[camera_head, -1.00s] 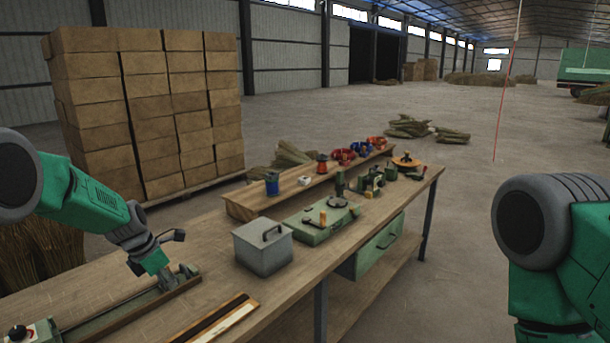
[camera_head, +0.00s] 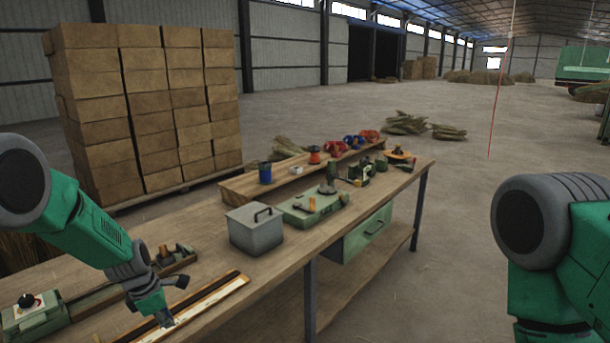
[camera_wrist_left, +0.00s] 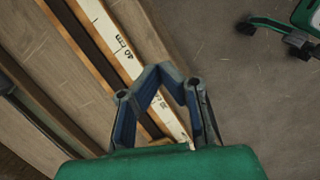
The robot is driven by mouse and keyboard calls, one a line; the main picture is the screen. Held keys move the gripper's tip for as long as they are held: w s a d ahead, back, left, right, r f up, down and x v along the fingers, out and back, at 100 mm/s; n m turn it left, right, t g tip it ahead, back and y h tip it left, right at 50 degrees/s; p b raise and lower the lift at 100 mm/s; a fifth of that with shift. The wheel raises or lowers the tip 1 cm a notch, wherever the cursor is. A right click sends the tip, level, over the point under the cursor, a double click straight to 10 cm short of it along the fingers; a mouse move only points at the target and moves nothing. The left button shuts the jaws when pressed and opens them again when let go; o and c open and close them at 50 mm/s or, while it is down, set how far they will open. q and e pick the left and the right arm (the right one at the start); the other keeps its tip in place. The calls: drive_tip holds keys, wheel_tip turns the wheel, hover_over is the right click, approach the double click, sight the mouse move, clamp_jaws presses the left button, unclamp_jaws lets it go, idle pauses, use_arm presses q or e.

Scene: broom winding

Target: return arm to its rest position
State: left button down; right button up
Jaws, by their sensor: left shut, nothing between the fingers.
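My left arm comes in from the left over the workbench. Its gripper (camera_head: 166,319) is shut and empty, pointing down over the ruler strip (camera_head: 215,303) near the front edge of the bench. In the left wrist view the two fingers (camera_wrist_left: 160,71) meet above the pale ruler (camera_wrist_left: 112,40) with its "40 cm" marking. I cannot tell whether the fingertips touch it. My right arm shows at the right edge, but its gripper is out of view.
A grey lidded box (camera_head: 256,230), a green tool plate (camera_head: 312,207) and several small items stand farther along the bench (camera_head: 300,240). The floor to the right is open.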

use_arm(q)
drive_tip(key=s+d+f+m+g+y+b, duration=0.1)
drive_tip(key=s+f+m+b, duration=0.4)
drive_tip(key=s+f+m, duration=0.9)
drive_tip(key=s+f+m+b, duration=0.1)
drive_tip(key=s+m, duration=0.2)
drive_tip(key=s, duration=0.6)
drive_tip(key=s+d+f+m+b, duration=0.1)
drive_tip(key=s+m, duration=0.3)
drive_tip(key=s, duration=0.5)
drive_tip(key=s+d+f+m+b, duration=0.1)
drive_tip(key=s+f+m+b, duration=0.1)
drive_tip(key=s, duration=0.8)
drive_tip(key=shift+d+f+m+b, duration=0.15)
drive_tip(key=shift+f+m+b, duration=0.1)
drive_tip(key=shift+m+b, duration=0.35)
use_arm(e)
wheel_tip(320, 180, down, 10)
drive_tip(key=a, duration=0.1)
drive_tip(key=shift+s+a, duration=0.2)
use_arm(q)
drive_tip(key=shift+d, duration=0.1)
use_arm(e)
drive_tip(key=shift+d, duration=0.1)
use_arm(q)
drive_tip(key=shift+d+r, duration=0.15)
drive_tip(key=shift+d, duration=0.15)
use_arm(e)
drive_tip(key=shift+d, duration=0.35)
